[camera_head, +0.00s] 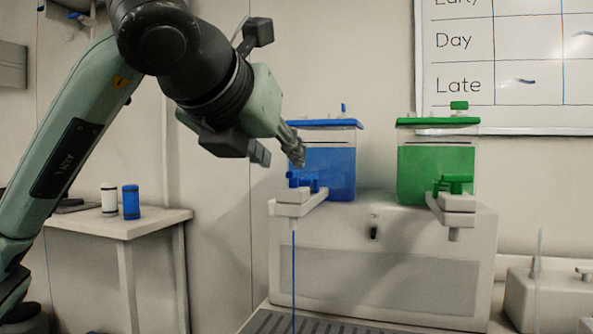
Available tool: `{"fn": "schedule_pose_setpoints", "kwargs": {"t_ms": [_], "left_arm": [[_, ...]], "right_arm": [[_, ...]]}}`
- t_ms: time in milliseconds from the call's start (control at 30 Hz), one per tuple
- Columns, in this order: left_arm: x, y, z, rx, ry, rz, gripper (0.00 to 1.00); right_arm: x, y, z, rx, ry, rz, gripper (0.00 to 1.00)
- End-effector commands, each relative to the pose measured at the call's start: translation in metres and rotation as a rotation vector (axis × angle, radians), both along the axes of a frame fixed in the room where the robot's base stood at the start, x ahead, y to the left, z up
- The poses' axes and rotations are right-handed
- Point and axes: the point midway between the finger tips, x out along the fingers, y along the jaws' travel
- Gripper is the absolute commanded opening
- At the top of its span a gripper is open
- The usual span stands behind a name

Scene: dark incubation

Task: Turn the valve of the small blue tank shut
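The small blue tank (331,172) stands on a white cabinet, with a blue lid. Its blue valve handle (302,181) sits on a white tap block at the tank's front left. A thin blue stream (294,270) runs straight down from this tap. My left gripper (299,158) points down and right, its fingertips just above the valve handle. Its fingers look close together with nothing visible between them. I cannot tell whether they touch the valve. My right gripper is not in view.
A green tank (436,172) with its own green valve (456,184) stands to the right on the same cabinet (345,275). A dark grate (300,322) lies below the taps. A side table (150,222) at left holds a white and a blue canister. A whiteboard hangs behind.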

Motion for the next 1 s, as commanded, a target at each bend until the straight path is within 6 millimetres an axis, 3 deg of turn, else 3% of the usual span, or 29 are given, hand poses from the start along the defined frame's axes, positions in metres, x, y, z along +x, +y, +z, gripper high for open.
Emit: {"fn": "schedule_pose_setpoints", "kwargs": {"t_ms": [400, 800, 1000], "left_arm": [[0.054, -0.019, -0.024, 0.001, 0.007, -0.006, 0.32], [0.063, -0.022, -0.029, 0.002, 0.004, -0.007, 0.32], [0.063, -0.022, -0.029, 0.002, 0.004, -0.007, 0.08]], "right_arm": [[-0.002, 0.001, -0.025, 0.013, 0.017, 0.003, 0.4], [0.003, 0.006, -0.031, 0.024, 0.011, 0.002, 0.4], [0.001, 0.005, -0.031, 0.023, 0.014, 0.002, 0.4]]}}
